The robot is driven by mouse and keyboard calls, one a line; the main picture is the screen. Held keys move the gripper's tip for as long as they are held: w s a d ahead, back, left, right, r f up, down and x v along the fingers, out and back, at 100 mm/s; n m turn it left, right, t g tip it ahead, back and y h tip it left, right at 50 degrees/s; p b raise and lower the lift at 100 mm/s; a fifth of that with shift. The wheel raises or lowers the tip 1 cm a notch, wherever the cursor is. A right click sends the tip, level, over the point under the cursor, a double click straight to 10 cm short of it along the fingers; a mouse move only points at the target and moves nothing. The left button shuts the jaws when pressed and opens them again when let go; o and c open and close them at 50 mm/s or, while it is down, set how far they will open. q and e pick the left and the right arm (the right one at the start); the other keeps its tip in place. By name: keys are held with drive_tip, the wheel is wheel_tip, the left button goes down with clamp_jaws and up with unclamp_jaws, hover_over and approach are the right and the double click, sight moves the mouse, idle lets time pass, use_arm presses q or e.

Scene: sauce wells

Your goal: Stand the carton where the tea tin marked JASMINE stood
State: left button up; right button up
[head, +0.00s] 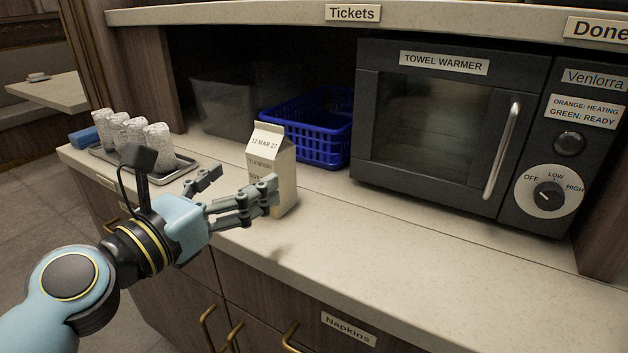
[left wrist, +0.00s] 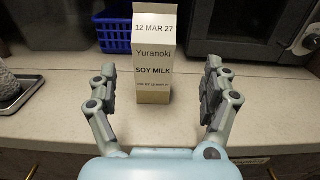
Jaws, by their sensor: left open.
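The carton (head: 284,165) is a cream gable-top pack, printed SOY MILK and 12 MAR 27, standing upright on the counter. It also shows in the left wrist view (left wrist: 153,60), between my two fingers as seen there, with a gap on each side. My left gripper (head: 247,178) is open and empty at the carton's near side. In the head view one finger covers part of the carton's lower face. I cannot tell how far the fingertips reach around it. No tea tin marked JASMINE shows in either view. My right gripper is not in view.
A blue basket (head: 322,143) stands behind the carton, and a grey bin (head: 222,108) is further left. The towel warmer (head: 430,140) stands at the right. The front counter strip (head: 400,245) is clear.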

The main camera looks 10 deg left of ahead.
sight(260, 170)
use_arm(q)
drive_tip(key=x, duration=0.3)
drive_tip(key=shift+w, duration=0.35)
drive_tip(key=w, duration=0.3)
drive_tip(key=w+d+f+b, duration=0.1)
drive_tip(key=shift+w, duration=0.15)
drive_tip(key=shift+w+d, duration=0.15)
drive_tip(key=shift+w, duration=0.3)
drive_tip(key=shift+r, duration=0.1)
clamp_jaws()
